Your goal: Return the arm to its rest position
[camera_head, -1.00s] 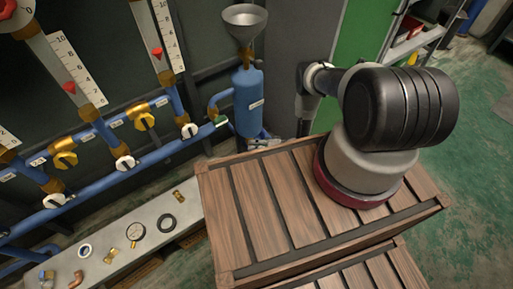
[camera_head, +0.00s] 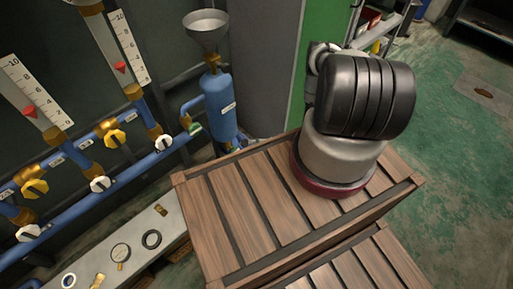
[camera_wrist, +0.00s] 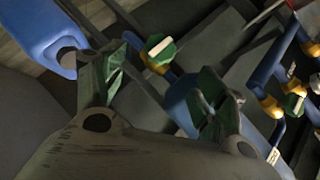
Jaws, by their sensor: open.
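My gripper (camera_wrist: 166,78) shows in the wrist view with its two green-padded fingers spread apart and nothing held between them. Past the fingers are blue pipes and a valve with a green and white handle (camera_wrist: 160,52). In the head view my arm (camera_head: 365,97) is folded up at the right, with a thick black ribbed section above a pale body with a dark red base ring. My gripper is hidden behind it in that view.
A blue tank (camera_head: 220,108) with a grey funnel (camera_head: 205,28) stands behind, left of my arm. Blue pipes with valves and gauges (camera_head: 40,108) line the left wall. A grey bench (camera_head: 100,258) holds small fittings. Green floor (camera_head: 455,130) lies open at the right.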

